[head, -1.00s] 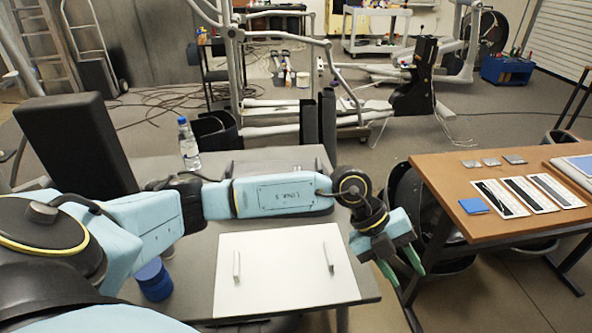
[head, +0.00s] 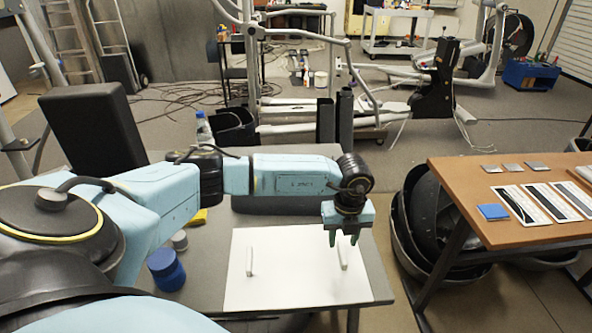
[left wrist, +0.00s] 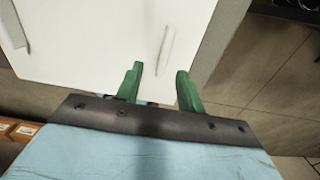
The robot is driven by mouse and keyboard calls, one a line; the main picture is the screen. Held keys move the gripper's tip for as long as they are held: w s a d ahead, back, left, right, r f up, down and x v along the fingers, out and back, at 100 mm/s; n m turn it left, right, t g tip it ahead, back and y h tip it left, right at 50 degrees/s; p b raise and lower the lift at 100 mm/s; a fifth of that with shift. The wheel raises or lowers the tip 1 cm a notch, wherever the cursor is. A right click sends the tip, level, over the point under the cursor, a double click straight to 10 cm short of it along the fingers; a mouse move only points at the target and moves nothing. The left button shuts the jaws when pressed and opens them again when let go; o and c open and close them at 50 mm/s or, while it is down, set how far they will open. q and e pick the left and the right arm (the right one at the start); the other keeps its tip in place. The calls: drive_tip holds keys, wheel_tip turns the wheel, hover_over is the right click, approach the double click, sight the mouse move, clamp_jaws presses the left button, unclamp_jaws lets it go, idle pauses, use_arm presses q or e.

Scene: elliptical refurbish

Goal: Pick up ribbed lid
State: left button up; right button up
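A round blue container with a ribbed-looking lid (head: 165,270) stands on the grey table at the left, close beside my left arm. A small grey round piece (head: 180,240) sits just behind it. I cannot tell for sure which of them is the ribbed lid. My left gripper (head: 344,238) is well to the right of both, pointing down over the right part of a white board. My right gripper is not in view.
The white board (head: 290,285) lies on the grey table (head: 205,300) with a light bar (head: 250,262) and another bar (head: 343,252) on it. A yellow item (head: 198,217) and a bottle (head: 204,130) are partly behind my arm. A brown table (head: 470,185) stands at the right.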

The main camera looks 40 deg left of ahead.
sight(342, 251)
use_arm(q)
drive_tip(key=f, duration=0.3)
drive_tip(key=f+b, duration=0.1)
drive_tip(key=f, duration=0.1)
drive_tip(key=shift+w+f, duration=0.1)
drive_tip(key=shift+w, duration=0.25)
drive_tip(key=shift+c, duration=0.2)
clamp_jaws()
